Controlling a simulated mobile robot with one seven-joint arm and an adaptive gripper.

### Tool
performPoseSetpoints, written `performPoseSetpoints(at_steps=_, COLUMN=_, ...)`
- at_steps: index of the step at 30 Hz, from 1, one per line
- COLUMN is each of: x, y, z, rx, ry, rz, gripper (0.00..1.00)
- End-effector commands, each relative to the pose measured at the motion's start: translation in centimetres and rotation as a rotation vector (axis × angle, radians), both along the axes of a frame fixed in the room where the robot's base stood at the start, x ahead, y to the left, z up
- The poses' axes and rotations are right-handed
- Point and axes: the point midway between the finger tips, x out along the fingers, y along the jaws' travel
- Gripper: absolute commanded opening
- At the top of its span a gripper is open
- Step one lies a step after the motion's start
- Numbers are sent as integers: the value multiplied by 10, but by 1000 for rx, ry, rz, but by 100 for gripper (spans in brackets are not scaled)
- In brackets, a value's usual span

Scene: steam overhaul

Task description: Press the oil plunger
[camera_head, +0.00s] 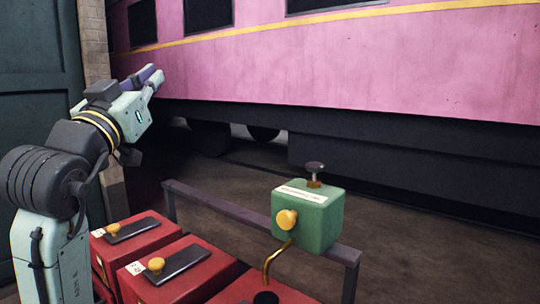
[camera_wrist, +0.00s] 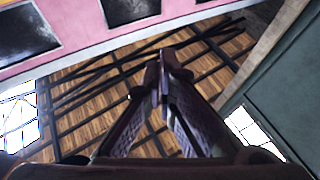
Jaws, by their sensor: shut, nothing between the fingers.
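A green oil box (camera_head: 309,222) stands right of centre in the head view. A dark round plunger knob (camera_head: 315,168) sits on a short brass stem on its top. A yellow knob (camera_head: 287,219) is on its front face, and a white label runs along its top edge. My gripper (camera_head: 157,76) is shut and empty at the upper left, well apart from the box and pointing up and to the right. In the wrist view its fingertips (camera_wrist: 164,62) are together, and the green box does not show there.
A bent brass pipe (camera_head: 277,260) runs below the green box towards a red box (camera_head: 262,290). Red boxes (camera_head: 185,264) with yellow knobs stand at the lower left. A dark rail (camera_head: 245,218) runs behind them. A pink railway carriage (camera_head: 350,60) fills the back.

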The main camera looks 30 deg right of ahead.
Motion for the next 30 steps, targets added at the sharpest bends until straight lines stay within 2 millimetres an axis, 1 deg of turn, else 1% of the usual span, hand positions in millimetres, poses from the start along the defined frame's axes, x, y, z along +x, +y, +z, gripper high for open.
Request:
performPoseSetpoints(at_steps=1, x=-6, y=-53, z=-9, rx=83, ry=70, rz=-106, gripper=0)
performPoseSetpoints(at_steps=2, x=-9, y=-80, z=-17, rx=133, ry=114, rz=-159, gripper=0)
performPoseSetpoints(at_steps=3, x=-17, y=-112, z=-28, rx=198, ry=169, rz=-226, gripper=0)
performPoseSetpoints(at_steps=6, x=-41, y=-174, z=-55, rx=353, ry=280, rz=-354, gripper=0)
performPoseSetpoints(at_steps=9, x=-62, y=-209, z=-76, rx=471, ry=357, rz=-431, gripper=0)
performPoseSetpoints(at_steps=12, x=-74, y=-225, z=-89, rx=538, ry=399, rz=-469, gripper=0)
performPoseSetpoints(at_steps=15, x=-78, y=-230, z=-93, rx=559, ry=412, rz=-482, gripper=0)
performPoseSetpoints(at_steps=25, x=-76, y=-232, z=-93, rx=557, ry=411, rz=-480, gripper=0)
performPoseSetpoints(at_steps=28, x=-73, y=-239, z=-94, rx=557, ry=413, rz=-479, gripper=0)
performPoseSetpoints(at_steps=30, x=-69, y=-249, z=-96, rx=557, ry=412, rz=-480, gripper=0)
